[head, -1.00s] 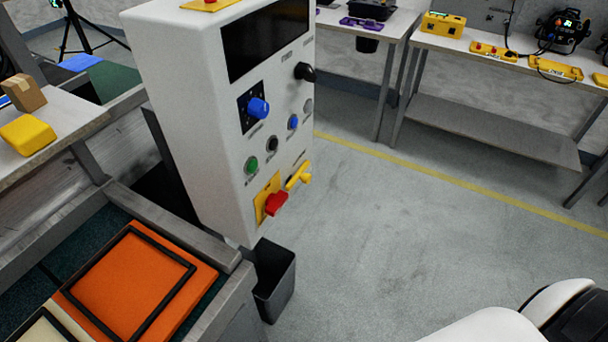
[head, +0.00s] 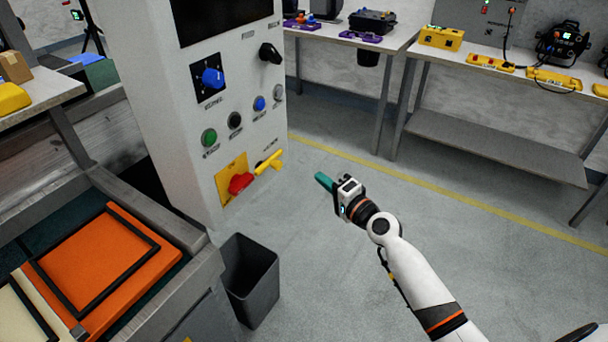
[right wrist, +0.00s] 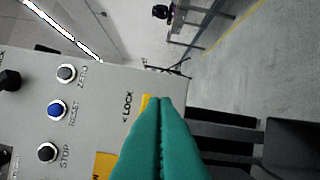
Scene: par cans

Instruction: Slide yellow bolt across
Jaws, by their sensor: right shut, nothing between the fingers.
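The yellow bolt (head: 269,162) sticks out at the lower right of the white control panel's front, beside a red knob (head: 241,182) on a yellow plate. In the right wrist view a bit of yellow (right wrist: 146,101) next to the "LOCK" label shows just behind my fingertips, mostly hidden by them. My right gripper (head: 322,180), with teal fingers, is shut and empty, to the right of the bolt and apart from it in the head view. Its closed fingers (right wrist: 160,105) point toward the panel in the right wrist view. My left gripper is not in view.
The control cabinet (head: 160,110) carries a blue knob (head: 212,77), a black knob (head: 270,53) and several buttons. A dark bin (head: 250,285) stands below it. An orange tray (head: 95,265) lies on the bench at left. Floor to the right is clear up to the benches.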

